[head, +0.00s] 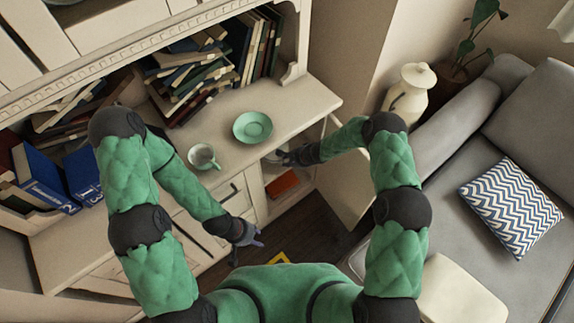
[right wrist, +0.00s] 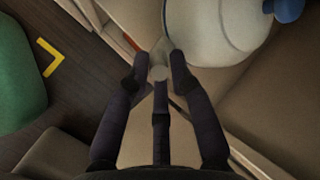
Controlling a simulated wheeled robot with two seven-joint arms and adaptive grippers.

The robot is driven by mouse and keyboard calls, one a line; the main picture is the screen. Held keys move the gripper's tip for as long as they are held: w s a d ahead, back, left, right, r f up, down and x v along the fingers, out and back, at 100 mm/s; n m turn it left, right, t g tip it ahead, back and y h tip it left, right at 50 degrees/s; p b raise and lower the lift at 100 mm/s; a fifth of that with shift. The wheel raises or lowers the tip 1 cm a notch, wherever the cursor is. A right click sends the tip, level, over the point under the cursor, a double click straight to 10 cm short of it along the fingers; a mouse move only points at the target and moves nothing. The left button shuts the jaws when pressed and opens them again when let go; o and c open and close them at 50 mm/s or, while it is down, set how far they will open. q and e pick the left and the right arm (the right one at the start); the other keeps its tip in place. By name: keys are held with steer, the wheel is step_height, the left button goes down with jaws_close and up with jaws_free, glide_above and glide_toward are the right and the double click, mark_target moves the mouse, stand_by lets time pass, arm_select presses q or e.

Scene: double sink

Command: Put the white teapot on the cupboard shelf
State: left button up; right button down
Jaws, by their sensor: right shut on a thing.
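The white teapot (right wrist: 215,30) is a large rounded body just past my right fingertips in the right wrist view. A blue knob shows at its upper right. My right gripper (right wrist: 160,70) is shut on a thin pale part at the teapot's near side. In the head view my right gripper (head: 284,157) is at the open cupboard, with a bit of the teapot (head: 271,158) beside it, mostly hidden. I cannot tell whether the teapot touches the cupboard shelf. My left gripper (head: 246,246) hangs low before the cabinet, fingers apart and empty.
The open cupboard door (head: 345,185) stands right of the opening, near my right forearm. An orange item (head: 283,185) lies inside, lower down. A green saucer (head: 252,127) and cup (head: 203,157) sit on the counter above. A grey sofa (head: 480,150) is at right.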

steer(key=f, duration=0.2)
steer(key=f+b, duration=0.1)
steer(key=shift+w+a+f, duration=0.15)
steer(key=shift+w+a, duration=0.1)
steer(key=shift+w, duration=0.1)
steer(key=c, duration=1.1)
jaws_free()
steer(key=shift+s+f, duration=0.1)
steer(key=shift+s, duration=0.05)
